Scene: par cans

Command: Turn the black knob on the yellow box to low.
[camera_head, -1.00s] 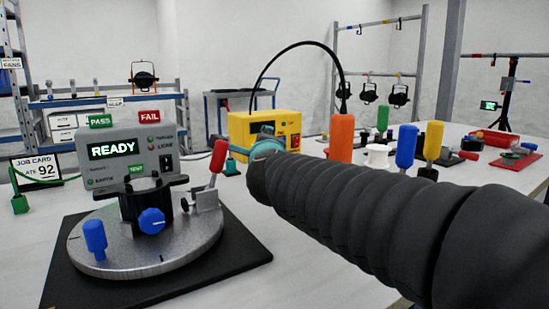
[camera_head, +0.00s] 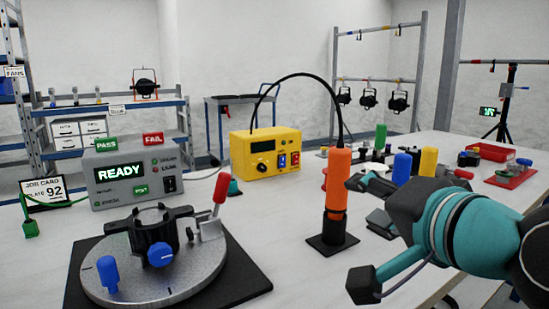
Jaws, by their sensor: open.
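The yellow box (camera_head: 245,163) stands on the white table beyond the middle of the picture. Its black knob (camera_head: 261,168) shows at the lower left of its front, below a dark display. The knob's pointer and the marks around it are too small to read. My gripper (camera_head: 362,235) is at the right, nearer the camera than the box and well to its right.
An orange tool (camera_head: 338,180) stands upright between my gripper and the box, its black cable arching over. A round metal fixture (camera_head: 185,270) and a grey READY tester (camera_head: 105,160) are at the left. Blue (camera_head: 402,165) and yellow (camera_head: 428,160) handles stand behind my gripper.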

